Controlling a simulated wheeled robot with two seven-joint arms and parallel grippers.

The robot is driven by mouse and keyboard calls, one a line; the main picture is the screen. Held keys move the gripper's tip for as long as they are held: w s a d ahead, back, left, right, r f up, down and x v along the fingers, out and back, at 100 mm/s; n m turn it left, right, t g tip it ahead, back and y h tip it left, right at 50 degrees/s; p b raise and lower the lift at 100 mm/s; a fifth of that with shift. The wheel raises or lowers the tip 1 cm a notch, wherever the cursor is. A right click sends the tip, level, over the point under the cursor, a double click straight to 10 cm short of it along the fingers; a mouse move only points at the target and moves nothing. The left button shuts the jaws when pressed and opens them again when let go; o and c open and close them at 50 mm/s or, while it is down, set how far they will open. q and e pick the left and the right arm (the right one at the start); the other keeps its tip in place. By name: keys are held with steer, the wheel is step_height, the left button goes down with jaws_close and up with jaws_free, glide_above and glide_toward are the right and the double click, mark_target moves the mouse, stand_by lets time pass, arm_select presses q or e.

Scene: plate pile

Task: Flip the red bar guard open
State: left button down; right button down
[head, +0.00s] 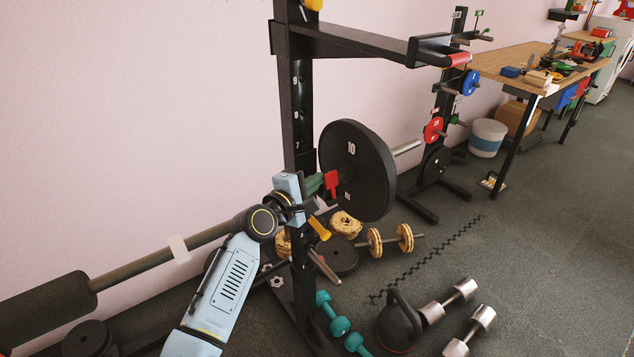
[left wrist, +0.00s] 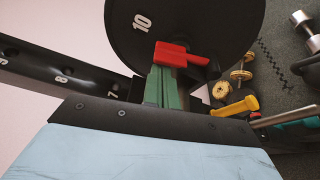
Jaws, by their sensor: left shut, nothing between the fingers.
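The red bar guard (head: 332,183) is a small red piece beside the black weight plate (head: 360,165) marked 10. The guard also shows in the left wrist view (left wrist: 178,54), lying across the face of the plate (left wrist: 190,20). My left gripper (head: 321,183) has green fingers and is shut with nothing held. Its fingertips (left wrist: 163,72) are right at the guard, seemingly touching it; the exact contact is hidden. The guard's mount is partly hidden behind the fingers. My right gripper is in neither view.
The black rack upright (head: 300,120) stands close by my left wrist, with a barbell running left. An upper rack arm (head: 370,40) passes above. Dumbbells (head: 450,300), a kettlebell (head: 398,322) and yellow weights lie on the floor.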

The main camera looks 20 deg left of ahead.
arm_select(q)
steer(key=shift+w+d, duration=0.2)
steer(key=shift+w, duration=0.25)
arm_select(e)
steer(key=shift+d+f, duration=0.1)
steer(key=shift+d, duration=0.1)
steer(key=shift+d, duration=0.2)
arm_select(q)
steer(key=shift+s+d, duration=0.1)
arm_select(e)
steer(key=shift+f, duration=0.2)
